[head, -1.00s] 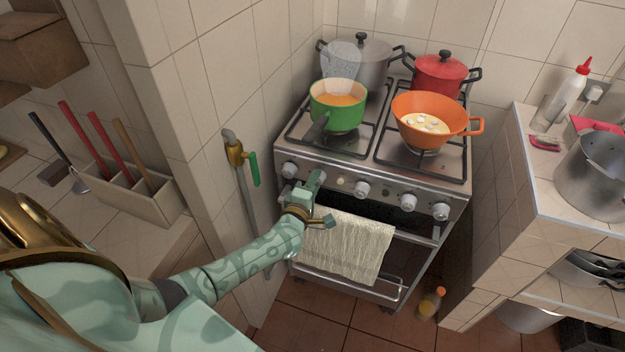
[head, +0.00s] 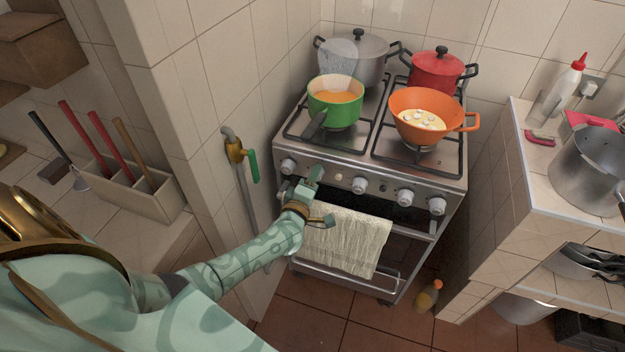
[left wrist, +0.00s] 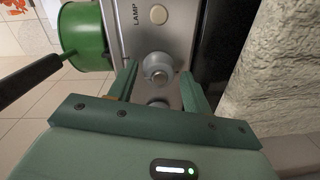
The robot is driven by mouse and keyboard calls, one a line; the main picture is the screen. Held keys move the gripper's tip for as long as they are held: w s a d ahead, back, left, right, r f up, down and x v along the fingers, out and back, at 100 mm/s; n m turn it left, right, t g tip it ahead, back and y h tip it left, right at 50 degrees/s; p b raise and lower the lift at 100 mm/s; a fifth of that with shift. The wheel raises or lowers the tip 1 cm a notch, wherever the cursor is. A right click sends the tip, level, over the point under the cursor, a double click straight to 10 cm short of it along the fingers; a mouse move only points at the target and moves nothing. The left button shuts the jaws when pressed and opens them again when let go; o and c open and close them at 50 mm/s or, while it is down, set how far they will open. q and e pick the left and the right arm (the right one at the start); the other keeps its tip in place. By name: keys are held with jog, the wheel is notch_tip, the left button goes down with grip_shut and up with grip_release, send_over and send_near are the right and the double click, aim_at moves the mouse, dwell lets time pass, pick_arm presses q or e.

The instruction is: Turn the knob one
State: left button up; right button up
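The stove's front panel (head: 325,174) carries a row of grey knobs. One knob (head: 288,166) shows left of my left gripper (head: 314,174), and others, such as the knob (head: 359,185), show to its right. I cannot tell from labels which is knob one. In the left wrist view the gripper (left wrist: 157,75) is open, a finger on each side of a round grey knob (left wrist: 157,66). Contact with it is not clear. Part of another round grey piece (left wrist: 157,101) shows nearer the palm. My right gripper is not in view.
A green pan (head: 336,101), an orange pan (head: 420,116), a red pot (head: 436,72) and a grey pot (head: 354,62) stand on the stove. A towel (head: 345,243) hangs on the oven front below my gripper. A tiled wall (head: 262,120) stands close on the left.

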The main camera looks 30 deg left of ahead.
pick_arm(q)
jog(key=shift+s+r, duration=0.1)
jog(key=shift+s+d, duration=0.15)
jog(key=shift+s, duration=0.2)
jog(key=f+p+v, duration=0.1)
jog(key=p+v, duration=0.2)
jog(key=v, duration=1.2)
jog(key=shift+s+r, duration=0.15)
jog(key=shift+r, duration=0.3)
jog(key=shift+d, duration=0.1)
